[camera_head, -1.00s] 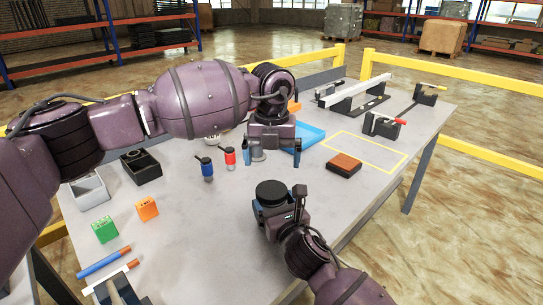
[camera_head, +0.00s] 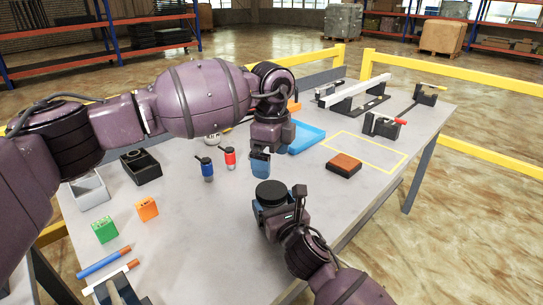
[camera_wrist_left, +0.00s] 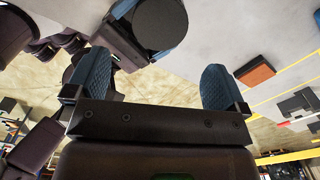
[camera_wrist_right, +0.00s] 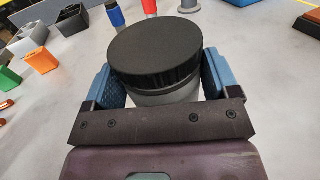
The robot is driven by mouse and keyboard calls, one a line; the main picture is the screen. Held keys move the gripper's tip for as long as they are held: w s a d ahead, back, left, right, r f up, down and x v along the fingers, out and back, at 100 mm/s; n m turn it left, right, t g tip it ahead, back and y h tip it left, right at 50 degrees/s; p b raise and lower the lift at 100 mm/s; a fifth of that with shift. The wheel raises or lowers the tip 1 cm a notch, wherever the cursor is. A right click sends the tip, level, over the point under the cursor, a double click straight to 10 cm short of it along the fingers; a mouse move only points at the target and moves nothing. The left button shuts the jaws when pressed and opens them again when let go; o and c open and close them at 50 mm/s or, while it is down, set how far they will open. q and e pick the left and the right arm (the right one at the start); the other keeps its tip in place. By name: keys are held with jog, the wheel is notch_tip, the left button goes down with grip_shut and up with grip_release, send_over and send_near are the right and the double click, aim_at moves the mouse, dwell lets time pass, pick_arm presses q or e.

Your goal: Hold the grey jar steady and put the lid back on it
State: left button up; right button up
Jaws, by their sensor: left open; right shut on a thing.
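The grey jar (camera_wrist_right: 165,96) stands between the blue finger pads of my right gripper (camera_wrist_right: 160,85), which is shut on its sides. The round black lid (camera_wrist_right: 155,50) sits on top of the jar and looks about level; whether it is fully seated I cannot tell. In the head view the lid (camera_head: 271,193) shows above my right gripper (camera_head: 270,210), which hides most of the jar. My left gripper (camera_head: 261,170) is open and empty, just behind the lid and apart from it. In the left wrist view its fingers are spread and the lid (camera_wrist_left: 160,24) lies beyond them.
A red bottle (camera_head: 230,158) and a blue bottle (camera_head: 206,170) stand left of my left gripper. A brown-orange block (camera_head: 344,164) lies to the right, near a blue tray (camera_head: 304,138). Grey and black bins stand farther left. The table's front middle is clear.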

aim_at(271, 189)
pick_arm(q)
jog(key=shift+f, duration=0.1)
dwell(0.3)
jog(key=shift+f, duration=3.95)
